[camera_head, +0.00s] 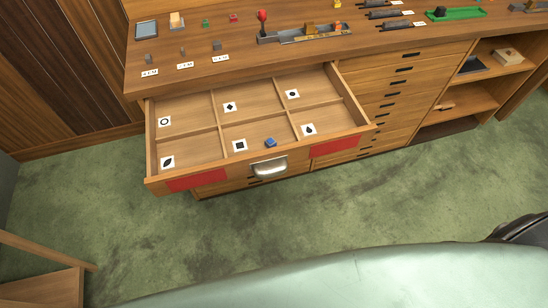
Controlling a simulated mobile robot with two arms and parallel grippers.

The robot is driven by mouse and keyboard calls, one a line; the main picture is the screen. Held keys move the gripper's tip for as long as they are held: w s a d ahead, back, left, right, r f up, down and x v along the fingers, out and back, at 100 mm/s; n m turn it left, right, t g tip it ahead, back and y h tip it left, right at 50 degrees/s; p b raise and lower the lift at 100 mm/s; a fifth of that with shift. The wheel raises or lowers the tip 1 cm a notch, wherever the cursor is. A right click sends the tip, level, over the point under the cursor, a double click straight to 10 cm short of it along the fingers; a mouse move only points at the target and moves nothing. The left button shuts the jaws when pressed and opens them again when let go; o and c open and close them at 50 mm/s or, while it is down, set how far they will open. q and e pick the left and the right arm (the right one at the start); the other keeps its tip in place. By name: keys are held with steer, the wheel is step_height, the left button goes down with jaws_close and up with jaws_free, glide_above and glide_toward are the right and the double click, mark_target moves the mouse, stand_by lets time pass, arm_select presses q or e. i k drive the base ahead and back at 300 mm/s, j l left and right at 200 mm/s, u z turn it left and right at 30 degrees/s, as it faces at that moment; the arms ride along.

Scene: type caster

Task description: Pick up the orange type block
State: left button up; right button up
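A small orange piece (338,27), which looks like the orange type block, sits at the right end of a grey casting device (300,36) on the wooden bench top. A gold-brown block (310,28) is just left of it on the same device. The orange piece is small in the picture, so its exact shape and seating cannot be told. Neither of my grippers is in view.
An open drawer (190,183) juts out below the bench, with marked compartments and a blue block (270,142). A red-knobbed lever (262,17), small green block (205,22), red block (233,18) and grey blocks stand on the bench.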

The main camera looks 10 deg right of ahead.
mark_target(337, 25)
steer(key=u, duration=0.2)
steer(key=l+u, duration=0.4)
steer(key=l, duration=0.15)
steer(key=l+u, duration=0.4)
steer(key=l, duration=0.2)
